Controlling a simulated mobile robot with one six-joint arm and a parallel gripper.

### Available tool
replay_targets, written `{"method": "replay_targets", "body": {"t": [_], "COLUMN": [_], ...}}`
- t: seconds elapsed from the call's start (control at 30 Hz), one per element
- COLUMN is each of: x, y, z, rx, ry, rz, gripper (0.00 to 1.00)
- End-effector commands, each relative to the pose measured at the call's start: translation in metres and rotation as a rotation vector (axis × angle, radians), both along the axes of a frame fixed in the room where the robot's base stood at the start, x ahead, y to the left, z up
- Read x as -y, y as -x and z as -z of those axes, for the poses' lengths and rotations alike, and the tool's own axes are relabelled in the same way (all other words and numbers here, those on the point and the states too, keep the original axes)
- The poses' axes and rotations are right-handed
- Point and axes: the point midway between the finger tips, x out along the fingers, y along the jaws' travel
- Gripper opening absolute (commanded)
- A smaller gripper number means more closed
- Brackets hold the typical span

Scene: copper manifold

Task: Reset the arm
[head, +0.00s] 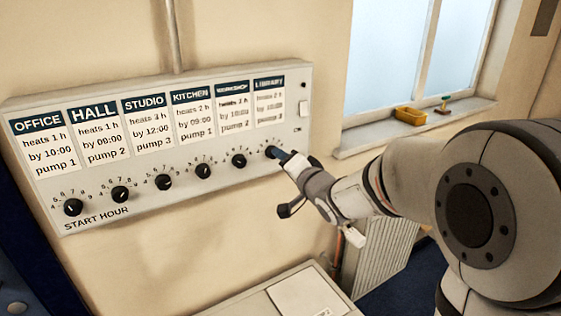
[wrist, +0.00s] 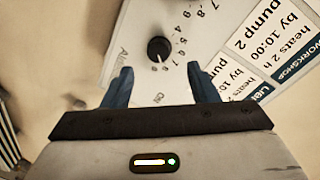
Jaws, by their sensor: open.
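My gripper (head: 280,153) is at the right end of a white control panel (head: 230,190) on the wall, in front of its rightmost dial. In the wrist view my gripper (wrist: 158,85) has its two blue fingers spread apart with nothing between them. A black dial knob (wrist: 158,49) with a white pointer mark stands beyond the fingertips, and the fingers do not appear to touch it. In the head view my gripper hides most of this knob. My arm reaches in from the right.
Several more black knobs, such as the leftmost one (head: 73,207), line the panel under labelled cards.

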Motion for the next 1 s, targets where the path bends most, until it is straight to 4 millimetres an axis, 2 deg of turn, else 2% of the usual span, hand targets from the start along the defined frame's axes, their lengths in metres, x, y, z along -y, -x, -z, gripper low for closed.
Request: {"method": "replay_targets", "body": {"t": [0.2,0.5,0.6,0.67,0.77,0.87,1.0], "x": [0.008,0.009,0.016,0.027,0.058,0.094,0.138], "y": [0.013,0.014,0.015,0.018,0.029,0.052,0.101], "z": [-0.002,-0.002,-0.002,0.000,0.007,0.019,0.040], "rx": [0.000,0.000,-0.005,-0.018,-0.064,-0.152,-0.322], "ry": [-0.001,0.000,0.035,0.087,0.230,0.413,0.646], "rz": [0.001,0.001,0.025,0.058,0.138,0.209,0.235], "gripper": [0.53,0.53,0.53,0.53,0.53,0.53,0.53]}}
